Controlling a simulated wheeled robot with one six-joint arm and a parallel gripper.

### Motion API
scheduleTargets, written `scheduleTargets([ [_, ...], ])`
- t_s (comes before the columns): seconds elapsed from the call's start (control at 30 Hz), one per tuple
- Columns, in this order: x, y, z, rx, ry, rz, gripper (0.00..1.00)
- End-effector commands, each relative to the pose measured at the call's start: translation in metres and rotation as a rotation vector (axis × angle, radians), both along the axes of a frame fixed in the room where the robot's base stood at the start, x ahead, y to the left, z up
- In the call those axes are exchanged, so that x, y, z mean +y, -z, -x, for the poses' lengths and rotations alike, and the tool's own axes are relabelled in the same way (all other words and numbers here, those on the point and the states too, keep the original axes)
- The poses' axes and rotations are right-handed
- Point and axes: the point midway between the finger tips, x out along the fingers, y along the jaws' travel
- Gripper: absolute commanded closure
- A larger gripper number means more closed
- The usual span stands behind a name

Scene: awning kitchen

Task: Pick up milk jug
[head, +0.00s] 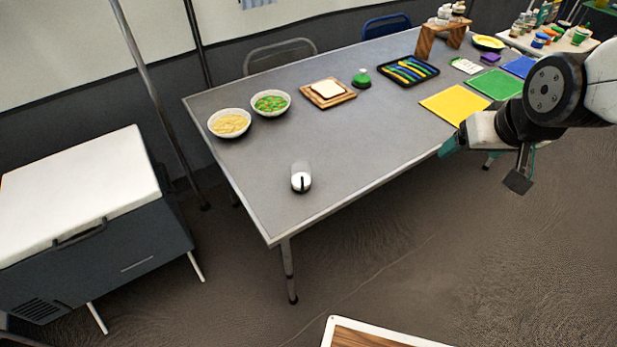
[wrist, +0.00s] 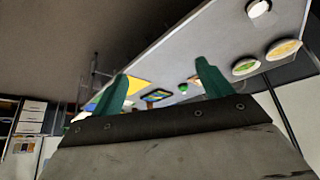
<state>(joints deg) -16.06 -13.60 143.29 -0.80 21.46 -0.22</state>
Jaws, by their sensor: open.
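A small white jug-like vessel with a dark stripe or handle (head: 301,178) stands upright near the front left edge of the grey table (head: 360,145). It looks like the milk jug. A white round thing that seems to be the same vessel shows at the top right of the wrist view (wrist: 258,8). My gripper (head: 452,144) is off the table's front edge, well to the right of the vessel. Its two teal fingers are wide apart in the wrist view (wrist: 162,72), with nothing between them.
Bowls of yellow food (head: 229,123) and green-and-orange food (head: 271,103) stand behind the vessel. A bread board (head: 327,101), green-topped item (head: 361,78) and black tray (head: 408,71) lie farther right. A cooler (head: 90,225) stands left. The table around the vessel is clear.

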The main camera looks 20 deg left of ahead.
Motion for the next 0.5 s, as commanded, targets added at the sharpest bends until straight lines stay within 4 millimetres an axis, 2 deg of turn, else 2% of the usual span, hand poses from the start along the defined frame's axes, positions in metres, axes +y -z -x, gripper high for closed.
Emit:
scheduleTargets([
  [0.03, 0.023, 0.017, -0.015, -0.031, -0.044, -0.009, 0.21],
  [0.1, 0.054, 0.036, -0.036, -0.098, -0.099, -0.034, 0.21],
  [0.23, 0.115, 0.074, -0.059, -0.218, -0.201, -0.091, 0.21],
  [0.37, 0.176, 0.114, -0.065, -0.331, -0.300, -0.160, 0.21],
  [0.5, 0.230, 0.152, -0.054, -0.439, -0.392, -0.242, 0.21],
])
